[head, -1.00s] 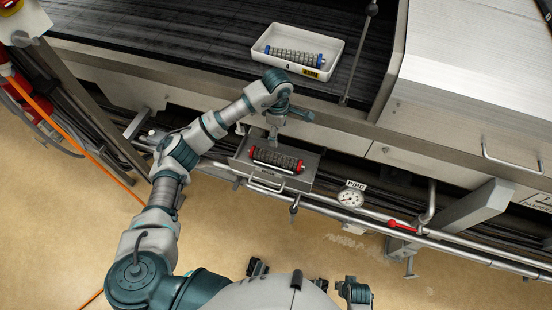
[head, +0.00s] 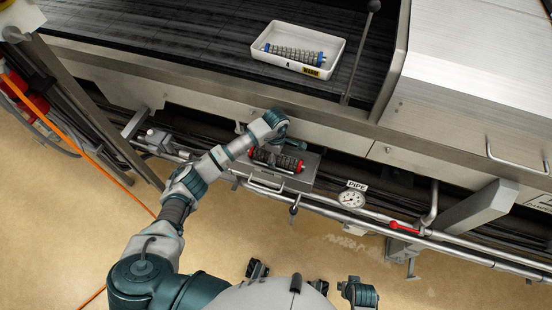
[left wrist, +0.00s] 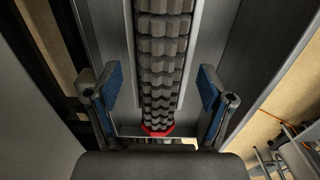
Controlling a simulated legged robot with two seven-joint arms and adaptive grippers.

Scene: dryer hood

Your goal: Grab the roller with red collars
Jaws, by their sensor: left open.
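The roller with red collars (head: 284,161) lies in a grey metal tray (head: 309,172) on the front of the machine. My left gripper (head: 277,150) is over the roller and hides part of it in the head view. In the left wrist view, the roller's dark ribbed body (left wrist: 163,50) runs lengthwise between the two blue-padded fingers of my open left gripper (left wrist: 160,88). Gaps show on both sides of the roller. One red collar (left wrist: 157,130) shows near the palm; the far end is out of that view.
A white tray (head: 262,61) with a blue-ended roller (head: 295,54) stands on the dark belt above. A pipe rail, a gauge (head: 351,198) and a red-handled valve (head: 402,226) lie to the right of the grey tray.

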